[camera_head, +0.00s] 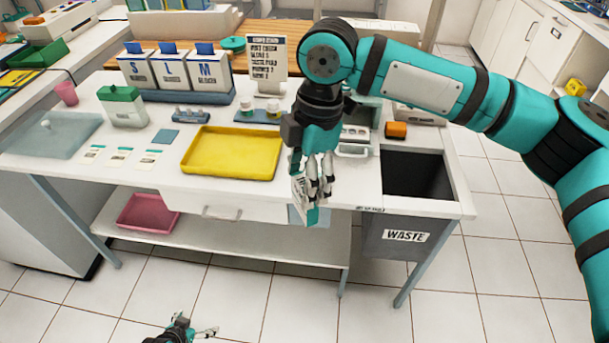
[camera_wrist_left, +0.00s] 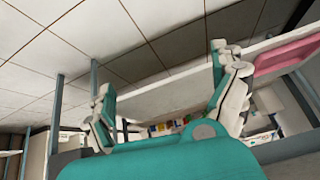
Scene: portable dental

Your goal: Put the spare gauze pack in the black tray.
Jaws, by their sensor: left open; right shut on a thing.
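My right gripper (camera_head: 319,186) is shut on a white-and-teal pack (camera_head: 299,187), likely the gauze pack. It holds the pack in front of the table's front edge, right of the yellow tray; the fingers hide part of it. My left gripper (camera_head: 197,331) is low at the bottom edge of the head view, over the floor. In the left wrist view, the left gripper's fingers (camera_wrist_left: 168,105) are spread apart with nothing between them. I cannot make out a black tray in either view.
A yellow tray (camera_head: 231,171) lies empty on the white table (camera_head: 60,166). A waste bin (camera_head: 392,246) with a dark opening is at the table's right end. A pink tray (camera_head: 149,222) sits on the lower shelf. Glove boxes (camera_head: 210,74) stand behind.

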